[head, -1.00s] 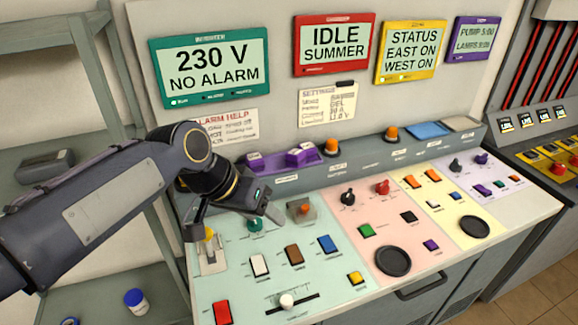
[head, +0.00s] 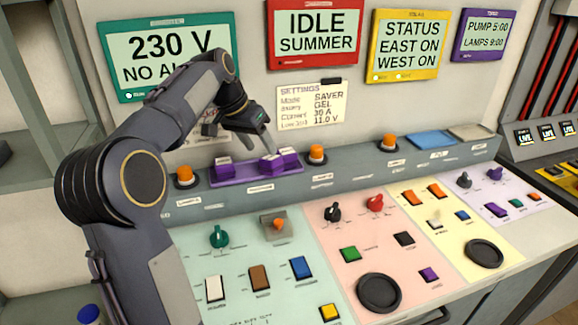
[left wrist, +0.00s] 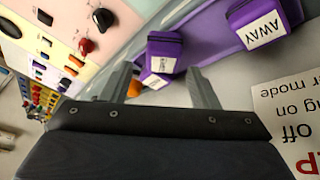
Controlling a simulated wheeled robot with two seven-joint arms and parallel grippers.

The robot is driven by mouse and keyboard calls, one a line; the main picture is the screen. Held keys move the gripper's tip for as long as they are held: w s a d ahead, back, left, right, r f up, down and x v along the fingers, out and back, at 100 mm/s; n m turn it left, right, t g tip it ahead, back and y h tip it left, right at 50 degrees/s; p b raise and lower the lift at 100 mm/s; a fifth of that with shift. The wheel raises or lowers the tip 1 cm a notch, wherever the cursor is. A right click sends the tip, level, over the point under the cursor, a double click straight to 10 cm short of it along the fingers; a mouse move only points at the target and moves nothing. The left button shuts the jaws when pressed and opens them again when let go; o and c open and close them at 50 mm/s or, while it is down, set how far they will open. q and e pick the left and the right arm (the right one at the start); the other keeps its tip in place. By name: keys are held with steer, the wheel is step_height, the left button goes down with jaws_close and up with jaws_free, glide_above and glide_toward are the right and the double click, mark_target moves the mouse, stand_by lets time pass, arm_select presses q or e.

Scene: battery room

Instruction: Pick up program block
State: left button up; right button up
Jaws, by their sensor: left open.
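Purple program blocks stand on a purple rack (head: 243,173) on the console's back ledge. The block labelled AWAY (left wrist: 262,22) is apart, beyond the right finger. I cannot tell whether a finger touches a block. My right gripper is out of view.
Orange buttons (head: 184,174) (head: 316,153) flank the rack on the ledge. A settings note (head: 312,105) hangs on the wall close behind the gripper. Knobs (head: 333,212) and coloured switches cover the panel in front. The ledge right of the rack holds another orange button (head: 389,142).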

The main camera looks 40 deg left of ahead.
mark_target(268, 158)
arm_select(q)
steer(key=shift+w+f, duration=0.3)
steer(key=shift+f, duration=0.1)
steer(key=x, duration=0.7)
steer(key=shift+w+a+r, duration=0.1)
steer(key=shift+w+a, duration=0.05)
steer(key=shift+a, duration=0.05)
steer(key=shift+c, duration=0.2)
steer(key=c, duration=0.7)
